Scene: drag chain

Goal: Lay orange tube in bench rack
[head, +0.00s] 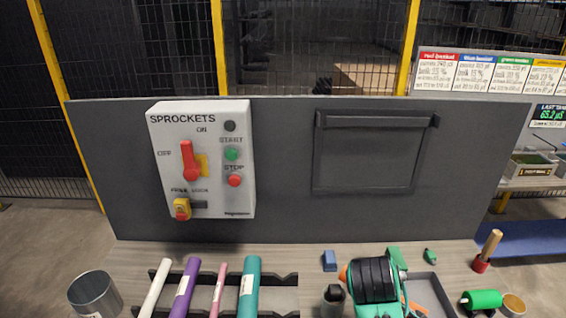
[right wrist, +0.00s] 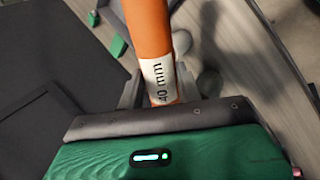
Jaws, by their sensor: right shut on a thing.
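The orange tube (right wrist: 150,30) with a white "40 mm" label is between the fingers of my right gripper (right wrist: 160,88) in the right wrist view. The gripper is shut on it near the label. In the head view my right gripper (head: 372,280) is right of the rack, and a small orange end (head: 343,273) shows at its left side. The black notched bench rack (head: 279,281) lies at the front left of the bench. It holds a white tube (head: 156,287), a purple tube (head: 185,288), a pink tube (head: 218,290) and a teal tube (head: 249,287). My left gripper is not in view.
A grey metal can (head: 95,294) stands left of the rack. A blue block (head: 329,261) lies between rack and gripper. A dark tray (head: 432,290) is to the gripper's right. A wooden-handled tool (head: 491,247) stands farther right. A grey panel (head: 285,160) closes the back.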

